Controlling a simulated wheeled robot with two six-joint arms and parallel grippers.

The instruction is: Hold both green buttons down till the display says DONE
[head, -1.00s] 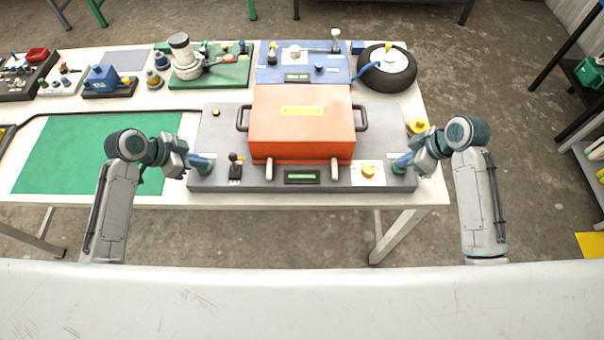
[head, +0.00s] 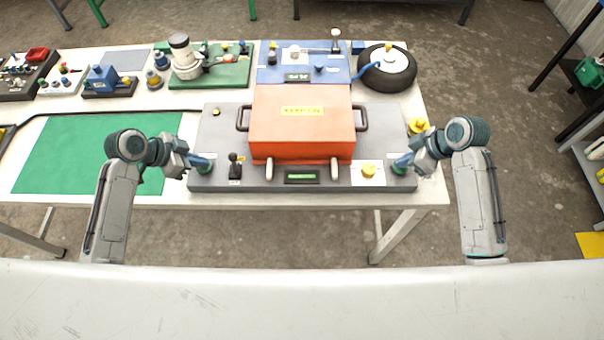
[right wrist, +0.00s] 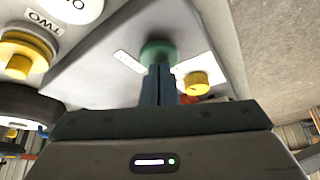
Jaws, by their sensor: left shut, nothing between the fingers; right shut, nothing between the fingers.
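A grey press base with an orange box (head: 300,125) stands on the white table. My left gripper (head: 203,163) is shut, its tip at the left green button (head: 205,170), which it partly hides. My right gripper (head: 403,161) is shut, its tip at the right green button (head: 399,170). In the right wrist view the shut fingers (right wrist: 158,70) meet the green button (right wrist: 157,50) and seem to touch it. How far either button is down I cannot tell. The small display (head: 302,177) on the front of the base is lit green; its text is too small to read.
A black lever (head: 234,166) stands beside the left button. A yellow knob (head: 368,171) on a white plate is left of the right button, and another yellow knob (head: 418,127) lies behind my right gripper. A green mat (head: 75,150) lies at left.

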